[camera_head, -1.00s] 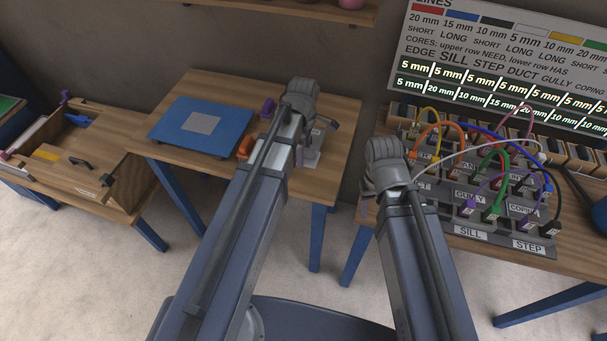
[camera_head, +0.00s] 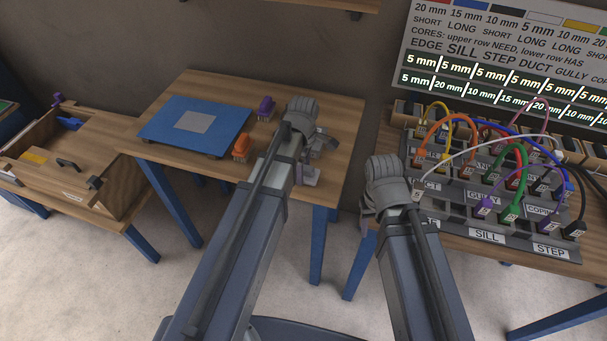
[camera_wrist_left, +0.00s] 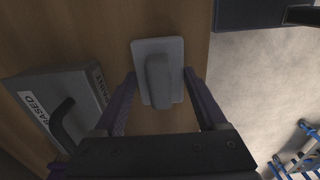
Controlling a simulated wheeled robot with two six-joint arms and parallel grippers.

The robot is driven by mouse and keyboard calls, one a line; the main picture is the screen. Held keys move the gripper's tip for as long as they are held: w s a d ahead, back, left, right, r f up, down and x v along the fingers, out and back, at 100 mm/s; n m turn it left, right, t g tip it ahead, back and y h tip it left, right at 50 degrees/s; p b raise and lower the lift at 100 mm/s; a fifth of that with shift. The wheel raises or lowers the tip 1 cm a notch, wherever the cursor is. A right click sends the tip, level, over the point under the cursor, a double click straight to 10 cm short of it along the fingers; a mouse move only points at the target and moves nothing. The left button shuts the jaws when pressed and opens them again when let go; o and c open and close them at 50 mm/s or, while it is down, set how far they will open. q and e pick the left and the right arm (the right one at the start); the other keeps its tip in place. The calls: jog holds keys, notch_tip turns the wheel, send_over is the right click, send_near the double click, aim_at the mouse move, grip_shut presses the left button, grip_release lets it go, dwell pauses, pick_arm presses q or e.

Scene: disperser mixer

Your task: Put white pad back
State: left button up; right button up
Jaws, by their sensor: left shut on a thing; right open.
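The white pad (camera_wrist_left: 158,72) is a pale grey-white rounded plate with a raised grip, seen in the left wrist view. My left gripper (camera_wrist_left: 160,76) has its two dark purple fingers along the pad's long sides and is shut on it. Wood lies behind the pad; I cannot tell whether they touch. In the head view my left gripper (camera_head: 318,150) is over the right part of the middle table, with a pale piece (camera_head: 308,174) below it, mostly hidden by the arm. My right gripper (camera_head: 368,208) is open, partly hidden by its wrist, left of the right table's plug panel.
The middle table (camera_head: 335,180) bears a blue board (camera_head: 160,126) with a grey square, an orange pad (camera_head: 241,147) and a purple pad (camera_head: 265,107). A labelled grey block (camera_wrist_left: 45,95) with a black handle is beside the white pad. Cables crowd the right panel (camera_head: 487,237).

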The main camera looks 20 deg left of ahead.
pick_arm(q)
jog(key=shift+f, duration=0.15)
jog(key=o, duration=1.1)
notch_tip(320, 180, up, 12)
jog(key=p, duration=1.2)
